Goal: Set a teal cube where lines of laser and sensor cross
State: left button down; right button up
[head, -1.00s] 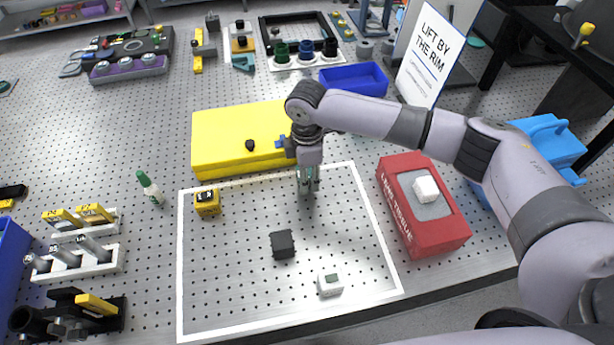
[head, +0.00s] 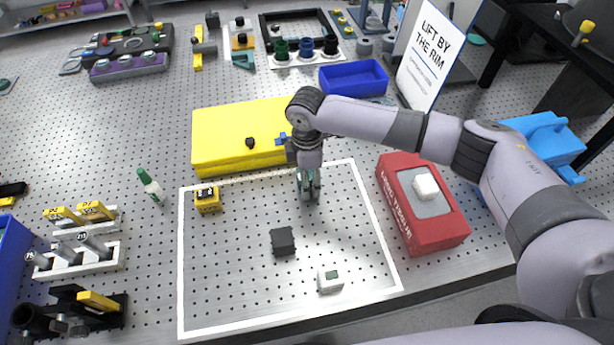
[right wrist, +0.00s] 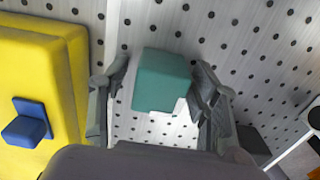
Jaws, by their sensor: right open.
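The teal cube (right wrist: 162,78) lies between the spread fingers of my right gripper (right wrist: 155,88) in the right wrist view, closer to the right-hand finger. Whether it touches that finger cannot be told. In the head view my right gripper (head: 308,186) points down inside the white-outlined square, near its back edge, and mostly hides the cube. A yellow block with a dark top (head: 207,199) stands at the square's back left corner. A black block (head: 283,242) stands near the middle, and a white block with a small dark green face (head: 330,279) near the front. My left gripper is not in view.
A large yellow case (head: 225,140) with a blue knob (right wrist: 28,122) stands just behind the square. The square's front left is clear.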

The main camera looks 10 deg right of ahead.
notch_tip(320, 180, up, 12)
jog(key=b, duration=0.3)
jog(key=shift+r, duration=0.15)
dwell(0.4)
